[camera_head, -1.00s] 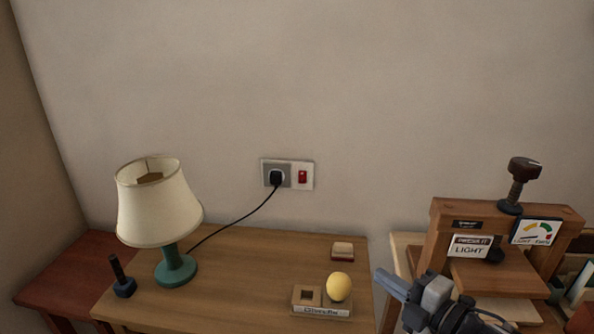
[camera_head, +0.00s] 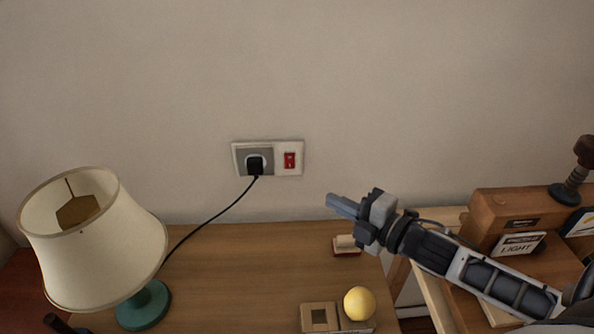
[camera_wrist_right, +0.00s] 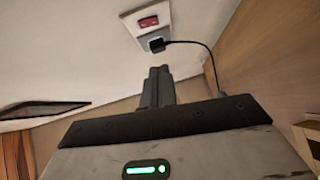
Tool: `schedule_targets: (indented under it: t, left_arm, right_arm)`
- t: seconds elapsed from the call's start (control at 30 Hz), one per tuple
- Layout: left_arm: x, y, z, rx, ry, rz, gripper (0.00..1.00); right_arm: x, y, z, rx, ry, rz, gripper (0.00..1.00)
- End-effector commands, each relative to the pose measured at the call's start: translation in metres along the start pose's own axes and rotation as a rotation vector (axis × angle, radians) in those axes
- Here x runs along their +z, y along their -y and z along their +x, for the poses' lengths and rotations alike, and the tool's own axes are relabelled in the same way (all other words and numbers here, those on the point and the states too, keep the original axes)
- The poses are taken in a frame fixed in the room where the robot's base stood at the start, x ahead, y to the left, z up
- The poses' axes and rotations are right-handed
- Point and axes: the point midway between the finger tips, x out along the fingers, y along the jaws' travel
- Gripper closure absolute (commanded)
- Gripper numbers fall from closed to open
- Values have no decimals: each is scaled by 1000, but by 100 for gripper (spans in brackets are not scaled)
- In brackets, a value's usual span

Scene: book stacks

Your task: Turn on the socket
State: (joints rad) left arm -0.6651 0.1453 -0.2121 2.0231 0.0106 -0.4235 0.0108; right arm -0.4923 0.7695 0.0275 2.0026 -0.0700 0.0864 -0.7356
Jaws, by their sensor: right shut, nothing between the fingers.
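The wall socket (camera_head: 254,160) is a pale plate with a black plug in its grey left half and a red switch (camera_head: 290,160) on its right half. It also shows in the right wrist view as a plate (camera_wrist_right: 140,30) with the red switch (camera_wrist_right: 148,22) and the plug. I cannot tell the switch's on or off position. My right gripper (camera_head: 332,199) is shut and empty, to the right of and below the switch, apart from it. Its shut fingers also show in the right wrist view (camera_wrist_right: 160,72), pointing toward the socket. My left gripper is not in view.
A lamp (camera_head: 95,240) with a cream shade and green base stands at left, its black cord (camera_head: 205,227) running to the plug. On the wooden table (camera_head: 240,270) are a yellow ball (camera_head: 359,303) and a small red-and-white block (camera_head: 346,246). A wooden press (camera_head: 510,215) stands at right.

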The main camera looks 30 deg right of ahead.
Motion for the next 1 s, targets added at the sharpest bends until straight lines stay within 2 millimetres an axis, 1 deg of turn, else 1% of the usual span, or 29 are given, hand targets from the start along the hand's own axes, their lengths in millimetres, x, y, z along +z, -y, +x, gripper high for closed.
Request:
schedule_targets:
  t: [0.17,0.27,0.67,0.8,1.0]
  left_arm:
    - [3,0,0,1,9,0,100]
    - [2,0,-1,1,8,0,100]
    - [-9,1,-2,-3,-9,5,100]
    - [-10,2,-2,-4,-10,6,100]
    - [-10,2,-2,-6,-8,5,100]
  right_arm:
    - [0,-1,12,3,0,0,100]
    - [0,-2,26,4,0,-1,100]
    - [0,-3,101,4,0,-1,100]
    - [16,-2,116,1,2,-4,100]
    - [27,0,127,0,1,-1,100]
